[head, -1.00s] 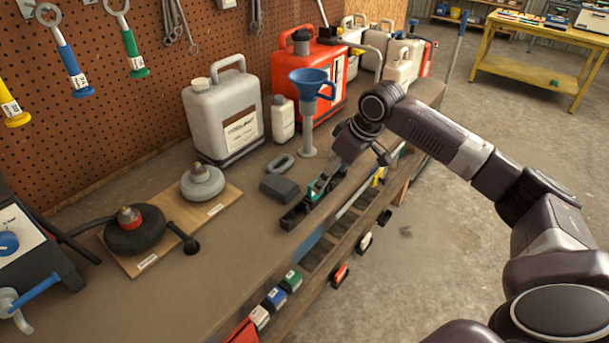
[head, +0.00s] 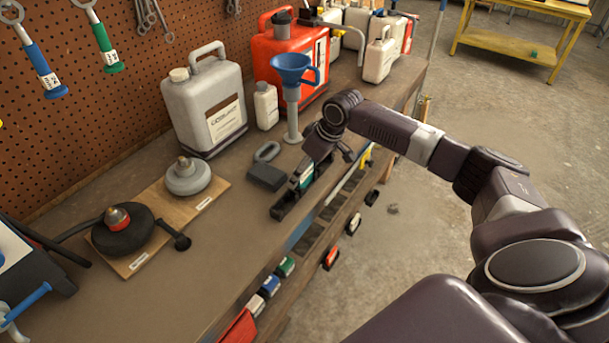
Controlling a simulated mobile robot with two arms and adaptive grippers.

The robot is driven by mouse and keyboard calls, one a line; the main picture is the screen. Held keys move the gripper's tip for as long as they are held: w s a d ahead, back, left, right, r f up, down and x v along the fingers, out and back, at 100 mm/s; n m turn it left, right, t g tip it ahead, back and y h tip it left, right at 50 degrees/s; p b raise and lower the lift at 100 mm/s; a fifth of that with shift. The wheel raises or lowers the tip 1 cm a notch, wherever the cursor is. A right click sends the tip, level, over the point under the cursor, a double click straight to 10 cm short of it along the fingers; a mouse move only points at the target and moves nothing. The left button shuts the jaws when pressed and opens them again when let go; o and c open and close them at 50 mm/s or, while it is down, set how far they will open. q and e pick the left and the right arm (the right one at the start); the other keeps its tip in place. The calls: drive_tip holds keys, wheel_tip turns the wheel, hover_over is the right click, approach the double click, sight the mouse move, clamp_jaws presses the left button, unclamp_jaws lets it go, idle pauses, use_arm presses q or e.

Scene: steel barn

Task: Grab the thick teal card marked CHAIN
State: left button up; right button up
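A teal piece (head: 306,177) shows at my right gripper, partly hidden by its fingers; I cannot read any marking on it. It stands in or just above a narrow black holder (head: 282,211) near the bench's front edge. My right gripper (head: 303,183) reaches down over the holder, with its fingers around or beside the teal piece. Whether they are closed on it is hidden. My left gripper is out of view.
A dark grey padlock-shaped block (head: 266,176) lies just left of the holder. A blue funnel (head: 292,68) on a stand, a grey coolant jug (head: 205,105) and a red can (head: 291,50) stand behind. Coloured-ended items (head: 270,286) stick out below the bench edge.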

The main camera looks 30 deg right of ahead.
drive_tip(key=c, duration=1.1)
drive_tip(key=shift+r, duration=0.15)
drive_tip(key=shift+c, duration=0.2)
